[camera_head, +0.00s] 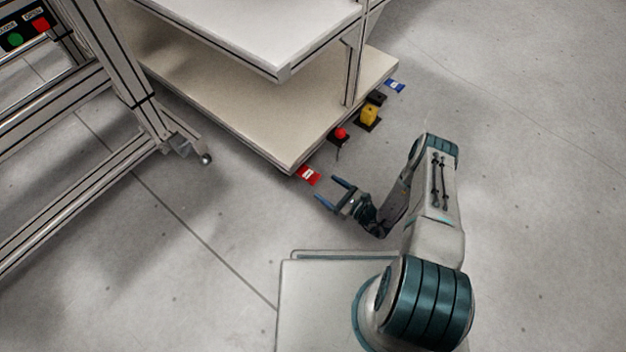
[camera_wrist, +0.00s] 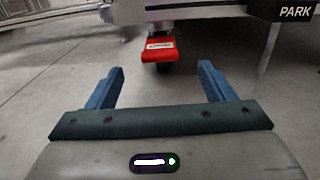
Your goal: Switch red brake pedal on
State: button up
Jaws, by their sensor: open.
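The red brake pedal (camera_head: 308,175) sticks out from under the near corner of the shelf cart's lower deck. In the wrist view the red pedal (camera_wrist: 160,49) is ahead of my gripper, centred between the fingers and beyond their tips, with a dark wheel partly visible beneath it. My gripper (camera_head: 333,191) is open and empty, low near the floor, just to the right of and in front of the pedal. Its two blue fingers (camera_wrist: 160,78) show in the wrist view, apart from the pedal. The small label on the pedal is too blurred to read.
The shelf cart's lower deck (camera_head: 230,90) overhangs close behind the pedal. A red button (camera_head: 341,133), a yellow block (camera_head: 370,114) and a blue pedal (camera_head: 395,86) line its right side. A metal frame (camera_head: 130,80) stands left. Floor around my gripper is clear.

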aim_at(313, 177)
jog(key=b+x, duration=0.2)
jog(key=x, duration=0.5)
jog(key=shift+w+a, duration=0.2)
jog(key=shift+a, duration=0.05)
